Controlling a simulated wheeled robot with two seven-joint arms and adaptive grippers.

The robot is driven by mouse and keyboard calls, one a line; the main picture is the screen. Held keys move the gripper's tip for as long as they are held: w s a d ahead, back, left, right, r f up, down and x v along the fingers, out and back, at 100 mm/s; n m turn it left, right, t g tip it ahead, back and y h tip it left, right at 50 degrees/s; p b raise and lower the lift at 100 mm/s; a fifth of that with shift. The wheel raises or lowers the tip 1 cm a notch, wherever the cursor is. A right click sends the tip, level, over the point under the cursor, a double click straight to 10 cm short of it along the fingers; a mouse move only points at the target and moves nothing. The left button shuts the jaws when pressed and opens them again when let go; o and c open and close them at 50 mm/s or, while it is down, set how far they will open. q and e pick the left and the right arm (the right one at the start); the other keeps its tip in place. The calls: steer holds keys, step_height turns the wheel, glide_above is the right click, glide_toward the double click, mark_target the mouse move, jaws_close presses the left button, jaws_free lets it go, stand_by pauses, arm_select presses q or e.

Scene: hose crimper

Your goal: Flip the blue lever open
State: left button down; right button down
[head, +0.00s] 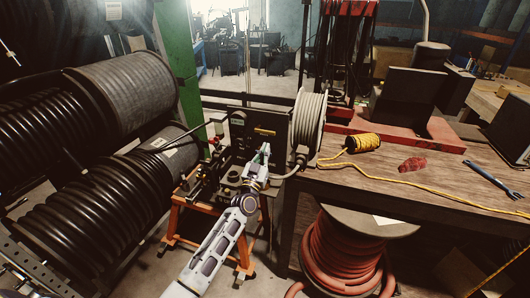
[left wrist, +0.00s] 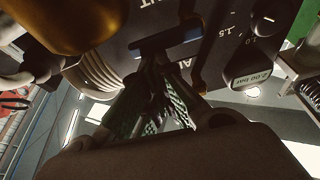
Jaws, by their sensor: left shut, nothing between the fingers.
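The hose crimper (head: 240,125) stands on an orange stand left of the workbench. My left gripper (head: 264,150) is in front of its dark panel, with its fingers shut and empty. In the left wrist view, the fingertips (left wrist: 160,66) point at the printed panel, just below a dull blue bar (left wrist: 166,42) that sits in or across a dark slot. This bar looks like the blue lever. I cannot tell whether the fingertips touch it. In the head view the lever is too small or hidden to make out. My right gripper is not in view.
A hose reel (head: 308,122) is right of the crimper. Large black hose drums (head: 85,215) fill the left. The workbench (head: 390,205) holds a yellow rope spool (head: 363,143) and a wrench (head: 492,179).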

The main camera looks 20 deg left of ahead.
arm_select(q)
steer(key=shift+d+f+m+h, duration=0.15)
steer(key=shift+f+m+h, duration=0.15)
steer(key=shift+m, duration=0.6)
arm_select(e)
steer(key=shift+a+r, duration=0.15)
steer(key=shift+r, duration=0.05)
arm_select(q)
steer(key=m+h, duration=0.1)
steer(key=m, duration=0.1)
steer(key=f+m, duration=0.1)
steer(key=m, duration=0.1)
steer(key=f+m+g+h+p, duration=0.1)
steer(key=m, duration=0.1)
steer(key=shift+d+h, duration=0.25)
steer(key=shift+h, duration=0.05)
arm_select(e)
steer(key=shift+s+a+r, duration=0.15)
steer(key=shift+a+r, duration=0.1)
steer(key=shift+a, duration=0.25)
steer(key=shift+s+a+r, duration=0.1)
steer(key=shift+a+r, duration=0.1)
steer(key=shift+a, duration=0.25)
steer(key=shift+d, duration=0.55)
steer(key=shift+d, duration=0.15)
